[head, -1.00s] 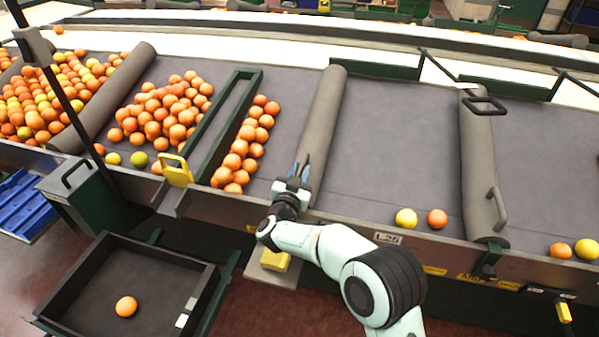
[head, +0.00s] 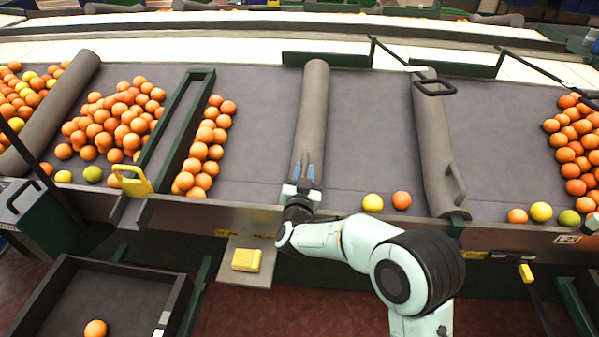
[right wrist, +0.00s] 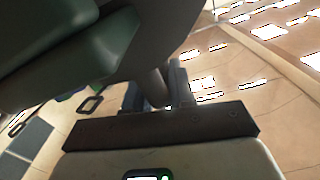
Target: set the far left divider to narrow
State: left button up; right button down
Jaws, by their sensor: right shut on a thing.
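The green-framed divider (head: 165,140) with a yellow handle (head: 131,181) stands left of centre on the grey belt, with oranges on both sides. A padded grey divider (head: 314,110) runs from the back to the front at mid-belt. The exact grip point is hidden. In the right wrist view, the fingers (right wrist: 150,98) show dark around a grey rod-like part. Another padded grey divider (head: 38,120) lies at the far left.
A grey divider with a handle (head: 433,135) stands to the right, with a yellow and an orange fruit (head: 401,200) left of it. More oranges (head: 578,140) lie at the far right. A dark tray (head: 62,300) stands below the belt at left.

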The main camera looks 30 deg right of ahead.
jog(key=c, duration=1.1)
grip_release()
jog(key=shift+s+d+r, duration=0.15)
jog(key=shift+d, duration=0.05)
jog(key=shift+o, duration=0.2)
jog(key=shift+a, duration=0.1)
jog(key=shift+s+a, duration=0.2)
jog(key=shift+s, duration=0.05)
jog(key=v, duration=1.2)
jog(key=shift+s+a+p, duration=0.15)
jog(key=shift+s+p, duration=0.15)
